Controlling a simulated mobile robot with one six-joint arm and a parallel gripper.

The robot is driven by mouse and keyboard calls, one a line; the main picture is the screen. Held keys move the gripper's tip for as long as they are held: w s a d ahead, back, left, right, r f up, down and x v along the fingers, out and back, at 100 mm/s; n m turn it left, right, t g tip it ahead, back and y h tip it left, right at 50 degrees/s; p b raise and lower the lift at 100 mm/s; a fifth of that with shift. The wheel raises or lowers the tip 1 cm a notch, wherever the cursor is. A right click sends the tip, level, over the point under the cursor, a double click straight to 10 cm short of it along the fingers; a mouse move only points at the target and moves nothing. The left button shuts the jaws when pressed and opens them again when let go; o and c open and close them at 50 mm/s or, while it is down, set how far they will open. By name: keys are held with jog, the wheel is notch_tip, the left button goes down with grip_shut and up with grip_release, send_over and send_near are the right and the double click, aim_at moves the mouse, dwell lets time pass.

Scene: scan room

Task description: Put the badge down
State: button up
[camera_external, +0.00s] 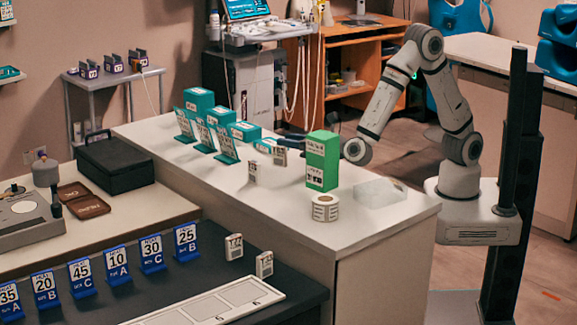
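My gripper (287,140) reaches left from behind the green box and shows as small dark fingers above the white counter (240,195). A small white badge (280,156) with dark print is at the fingertips, upright, and the fingers look shut on it. The finger contact is too small to see clearly. Another small white badge (252,172) stands upright on the counter, just left of and nearer than the gripper. Two more white badges, one marked Y22 (234,246) and one beside it (264,264), stand on the dark lower table.
A green box (322,161) hides part of my gripper. A label roll (325,207) and a clear block (380,192) stand near it. Teal boxes with sign holders (222,142) line the counter's back left. The counter's front left is clear. Blue numbered stands (118,269) and a white strip tray (170,316) are below.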

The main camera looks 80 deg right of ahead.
jog(key=shift+r, duration=1.75)
jog(key=s+d+m+g+h, duration=0.2)
jog(key=s+d+m+g, duration=0.15)
jog(key=d, duration=0.35)
jog(key=s+d+m+g+h, duration=0.2)
jog(key=d+m+g, duration=0.1)
jog(key=d+m, duration=0.25)
jog(key=s+d+f+m+g+y, duration=0.2)
jog(key=s+d+m+g, duration=0.2)
jog(key=s+m, duration=0.3)
jog(key=s+d+f+m+g+y, duration=0.3)
jog(key=s+d+m, duration=0.3)
jog(key=s, duration=0.5)
jog(key=shift+f+m+g, duration=0.15)
jog(key=shift+m+g, duration=0.6)
jog(key=shift+m, duration=0.05)
jog(key=s+a+m+y, duration=0.1)
jog(key=m, duration=0.1)
jog(key=s+a+m+y, duration=0.1)
jog(key=s+m+y, duration=0.1)
jog(key=s+a+m+y, duration=0.2)
jog(key=m, duration=0.1)
jog(key=shift+f+t, duration=0.1)
jog(key=shift+t, duration=0.2)
jog(key=shift+o, duration=0.5)
jog(key=shift+s+a+m+y, duration=0.1)
jog(key=shift+a+m+y, duration=0.2)
jog(key=shift+m+y, duration=0.1)
